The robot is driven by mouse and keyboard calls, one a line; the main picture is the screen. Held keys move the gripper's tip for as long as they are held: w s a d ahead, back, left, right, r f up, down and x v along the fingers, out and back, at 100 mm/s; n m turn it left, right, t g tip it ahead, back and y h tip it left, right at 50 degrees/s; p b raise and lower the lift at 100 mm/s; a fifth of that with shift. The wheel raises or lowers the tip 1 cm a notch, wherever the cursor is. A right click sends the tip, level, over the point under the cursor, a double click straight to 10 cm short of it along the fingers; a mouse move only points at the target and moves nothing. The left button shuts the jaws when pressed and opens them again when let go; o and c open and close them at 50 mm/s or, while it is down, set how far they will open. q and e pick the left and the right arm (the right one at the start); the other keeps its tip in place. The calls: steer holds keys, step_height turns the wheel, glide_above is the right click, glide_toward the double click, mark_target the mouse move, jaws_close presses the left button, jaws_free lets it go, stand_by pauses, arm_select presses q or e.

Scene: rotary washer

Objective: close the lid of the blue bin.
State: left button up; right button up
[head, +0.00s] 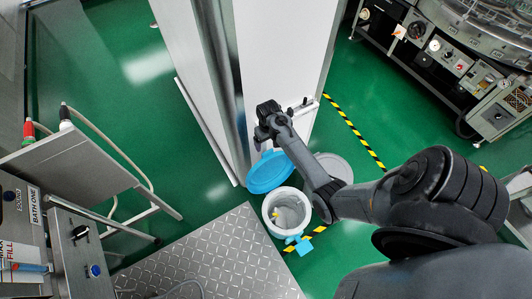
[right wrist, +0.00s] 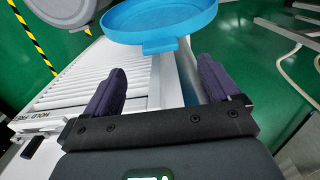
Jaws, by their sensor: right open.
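The blue bin has a white body (head: 269,209) with a pale liner inside, and a small blue pedal (head: 303,245) at its front. Its round blue lid (head: 268,172) stands raised and tilted back, so the bin is open. My right gripper (head: 272,118) is beyond the lid, by the white cabinet, with my forearm passing over beside the bin. In the right wrist view, my right gripper (right wrist: 160,84) is open with nothing between its fingers. The blue lid (right wrist: 160,22) shows ahead of the fingertips, apart from them. My left gripper is out of view.
A grey round lid (head: 335,167) is right of the blue bin, partly hidden by my arm. A tall white cabinet (head: 280,50) stands close behind. A metal tread plate (head: 215,260) lies in front, and a trolley (head: 65,155) stands left. Green floor is clear between.

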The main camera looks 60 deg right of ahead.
mark_target(267, 152)
step_height(267, 152, down, 9)
steer(key=b, duration=0.2)
steer(key=shift+w+d+r+b, duration=0.1)
steer(key=shift+w+r+b, duration=0.1)
steer(key=shift+b, duration=0.1)
steer(key=shift+f, duration=0.5)
